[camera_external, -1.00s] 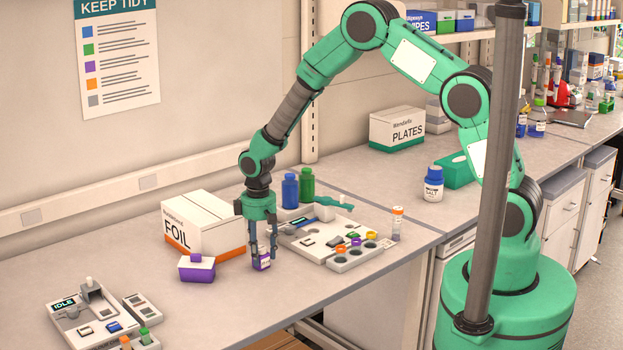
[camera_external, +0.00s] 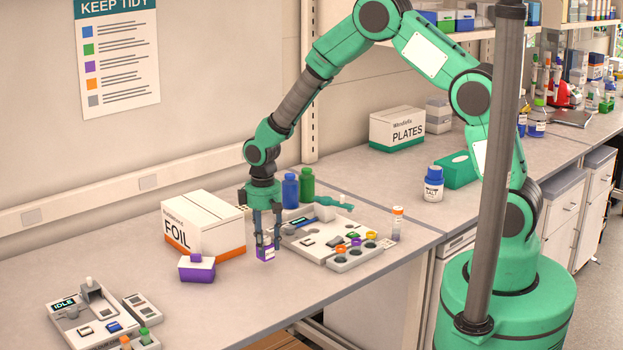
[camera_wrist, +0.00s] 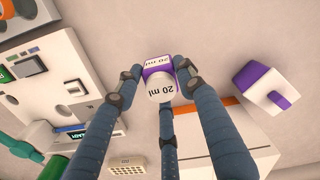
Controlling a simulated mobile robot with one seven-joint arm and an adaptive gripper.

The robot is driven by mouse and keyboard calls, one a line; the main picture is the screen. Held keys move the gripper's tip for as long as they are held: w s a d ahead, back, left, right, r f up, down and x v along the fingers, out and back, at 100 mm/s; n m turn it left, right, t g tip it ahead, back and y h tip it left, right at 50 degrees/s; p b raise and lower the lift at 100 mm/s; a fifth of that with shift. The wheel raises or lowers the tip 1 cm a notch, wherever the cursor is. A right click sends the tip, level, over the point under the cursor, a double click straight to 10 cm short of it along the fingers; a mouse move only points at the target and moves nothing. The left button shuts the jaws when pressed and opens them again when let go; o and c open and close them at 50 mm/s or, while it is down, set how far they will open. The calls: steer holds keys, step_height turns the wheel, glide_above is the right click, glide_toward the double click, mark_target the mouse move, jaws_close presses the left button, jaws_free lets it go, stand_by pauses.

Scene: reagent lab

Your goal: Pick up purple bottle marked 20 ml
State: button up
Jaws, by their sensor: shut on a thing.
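The purple bottle marked 20 ml (camera_external: 265,249) has a white cap and a white label. In the wrist view the bottle (camera_wrist: 159,79) shows "20 ml" on its cap and its label. My gripper (camera_external: 265,240) is shut on it, with the three dark fingers around its sides, also seen in the wrist view (camera_wrist: 157,82). The bottle looks upright and close above the bench; a gap beneath it is hard to judge.
A purple box with a white top (camera_external: 197,269) stands just left of the bottle. The FOIL box (camera_external: 203,226) is behind it. A white device (camera_external: 318,240) and a rack with coloured rings (camera_external: 358,252) are to the right.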

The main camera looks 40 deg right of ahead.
steer(key=s+d+r, duration=0.1)
steer(key=s+d, duration=0.3)
steer(key=s, duration=0.9)
steer(key=shift+s+d+r, duration=0.15)
steer(key=shift+s, duration=0.1)
